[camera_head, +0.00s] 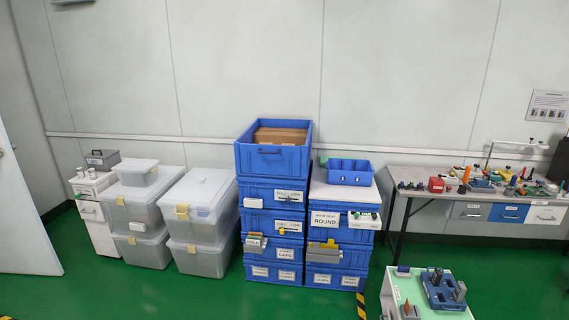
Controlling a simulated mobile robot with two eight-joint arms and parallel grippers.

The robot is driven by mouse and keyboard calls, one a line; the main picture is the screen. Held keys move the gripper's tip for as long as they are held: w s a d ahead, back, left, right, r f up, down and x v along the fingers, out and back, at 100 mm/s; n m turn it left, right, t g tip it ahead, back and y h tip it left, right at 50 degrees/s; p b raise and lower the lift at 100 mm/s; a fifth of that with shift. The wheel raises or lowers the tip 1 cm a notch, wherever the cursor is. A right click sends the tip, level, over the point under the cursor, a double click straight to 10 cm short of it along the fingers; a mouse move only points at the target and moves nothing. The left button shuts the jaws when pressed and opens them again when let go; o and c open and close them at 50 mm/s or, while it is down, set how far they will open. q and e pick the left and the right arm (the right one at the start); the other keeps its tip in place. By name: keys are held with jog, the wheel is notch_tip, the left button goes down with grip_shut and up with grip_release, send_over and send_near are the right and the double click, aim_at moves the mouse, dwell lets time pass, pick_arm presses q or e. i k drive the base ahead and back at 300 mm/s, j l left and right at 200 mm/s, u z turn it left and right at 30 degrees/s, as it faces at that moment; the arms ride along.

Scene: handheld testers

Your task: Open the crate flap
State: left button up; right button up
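Two stacks of blue crates stand side by side against the wall. The left stack has an open blue crate (262,163) on top, with brown cardboard inside. Below it are several blue crates (257,208) with white labels on their fronts. The right stack of blue crates (342,235) is lower, with a large white "ROUND" label (325,219) on its upper front. Small items stick out of the fronts of some crates in both stacks. I cannot tell which front part is the flap, or whether any flap is open. Neither of my grippers is in view.
A small blue bin (349,172) sits on the right stack. Clear lidded boxes (140,206) stand left of the crates. A cluttered workbench (420,176) is at the right, with a low white table (398,288) in front. Green floor (190,298) is free before the stacks.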

aim_at(268, 159)
jog(key=i+u, duration=0.2)
jog(key=i, duration=0.3)
jog(key=i+l+u, duration=0.15)
jog(key=i, duration=0.35)
jog(key=i+l+u, duration=0.2)
jog(key=i, duration=0.3)
